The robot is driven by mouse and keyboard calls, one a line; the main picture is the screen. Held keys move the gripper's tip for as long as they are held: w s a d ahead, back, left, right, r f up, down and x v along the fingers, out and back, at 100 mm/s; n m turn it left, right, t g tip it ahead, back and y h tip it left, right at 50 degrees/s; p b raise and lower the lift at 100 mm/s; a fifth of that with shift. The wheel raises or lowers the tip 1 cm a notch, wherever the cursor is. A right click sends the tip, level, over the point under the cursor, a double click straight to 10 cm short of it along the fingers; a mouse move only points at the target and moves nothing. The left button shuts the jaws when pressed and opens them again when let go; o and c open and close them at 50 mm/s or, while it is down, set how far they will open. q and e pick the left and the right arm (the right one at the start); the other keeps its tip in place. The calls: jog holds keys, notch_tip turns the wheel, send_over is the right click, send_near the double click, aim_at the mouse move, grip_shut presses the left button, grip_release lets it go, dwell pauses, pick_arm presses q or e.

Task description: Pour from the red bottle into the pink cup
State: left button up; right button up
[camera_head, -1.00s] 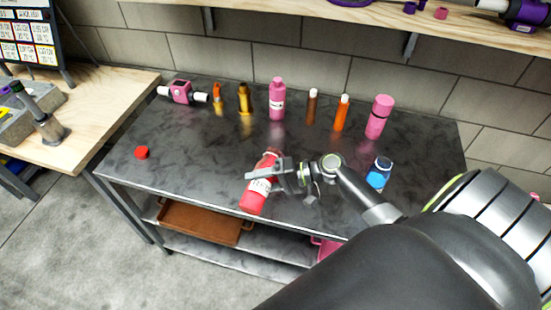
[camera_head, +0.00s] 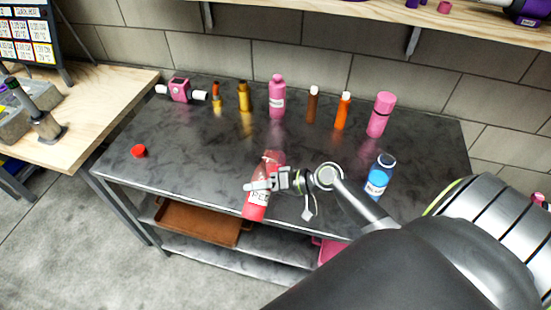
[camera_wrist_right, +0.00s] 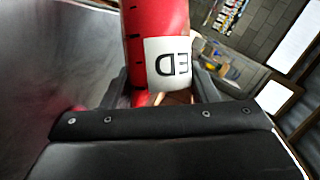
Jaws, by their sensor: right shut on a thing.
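My right gripper (camera_head: 262,185) is shut on the red bottle (camera_head: 256,208) over the front part of the dark metal table. The bottle is tilted, with one end toward the table's front edge; the gripper covers its middle. In the right wrist view the red bottle (camera_wrist_right: 158,30) stands between the fingers, its white label reading "ED". A red cap (camera_head: 138,151) lies apart on the table at the left. I cannot make out a pink cup for sure; a pink bottle (camera_head: 277,98) and a pink flask (camera_head: 379,115) stand at the back. My left gripper is not in view.
A blue bottle (camera_head: 380,178) stands close to my right forearm. Brown (camera_head: 312,105), orange (camera_head: 342,112) and yellow (camera_head: 244,97) containers line the back, with a pink device (camera_head: 180,90) at the left. The table's middle left is clear. A brown tray (camera_head: 200,222) is below.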

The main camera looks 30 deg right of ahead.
aim_at(261, 177)
jog(key=shift+d+f+n+b, duration=0.1)
jog(key=shift+f+n+b, duration=0.2)
jog(key=shift+f, duration=0.1)
jog(key=shift+w+d+r+n+t+h, duration=0.2)
jog(key=shift+r+n+t+h, duration=0.1)
jog(key=shift+r+h, duration=0.1)
jog(key=shift+w+d+r+n+h, duration=0.2)
jog(key=shift+n+h, duration=0.1)
jog(key=shift+n, duration=0.1)
jog(key=shift+r+n+t+h, duration=0.25)
jog(key=shift+n+t+h, duration=0.15)
jog(key=shift+n, duration=0.1)
jog(key=shift+n+h, duration=0.3)
jog(key=shift+s+a+n+t+h, duration=0.15)
jog(key=shift+n+t+h, duration=0.15)
jog(key=shift+n+t, duration=0.2)
jog(key=n+b, duration=0.1)
jog(key=n+t+h+b, duration=0.1)
jog(key=b, duration=0.1)
jog(key=shift+f+n+h, duration=0.2)
jog(key=shift+n+h, duration=0.1)
jog(key=shift+r+t, duration=0.3)
jog(key=shift+r, duration=0.15)
notch_tip(261, 177, up, 4)
jog(key=p, duration=0.4)
jog(key=shift+r, duration=0.25)
jog(key=shift+f, duration=0.1)
